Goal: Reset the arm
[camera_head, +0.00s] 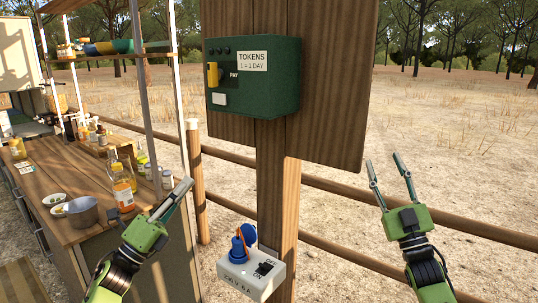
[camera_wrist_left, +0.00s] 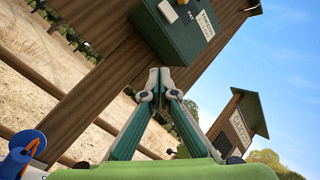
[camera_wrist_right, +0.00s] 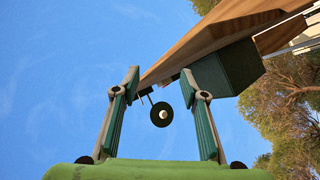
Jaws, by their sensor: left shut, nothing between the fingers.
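My left gripper (camera_head: 187,183) is in front of the wooden counter, left of the post, its fingers together. In the left wrist view my left gripper (camera_wrist_left: 160,74) shows both fingertips meeting with nothing between them. My right gripper (camera_head: 383,162) is raised to the right of the post, fingers spread and empty, pointing up. In the right wrist view my right gripper (camera_wrist_right: 158,78) is open, with a gap between its fingertips. A small dark round thing (camera_wrist_right: 161,115) shows between the fingers, but I cannot tell what it is.
A green token box (camera_head: 255,85) is on a wooden board on the post (camera_head: 277,190). A white switch box (camera_head: 250,274) with a blue plug (camera_head: 243,243) is low on the post. The counter (camera_head: 40,160) at left holds a pot (camera_head: 81,212) and bottles. Fence rails (camera_head: 470,230) run behind.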

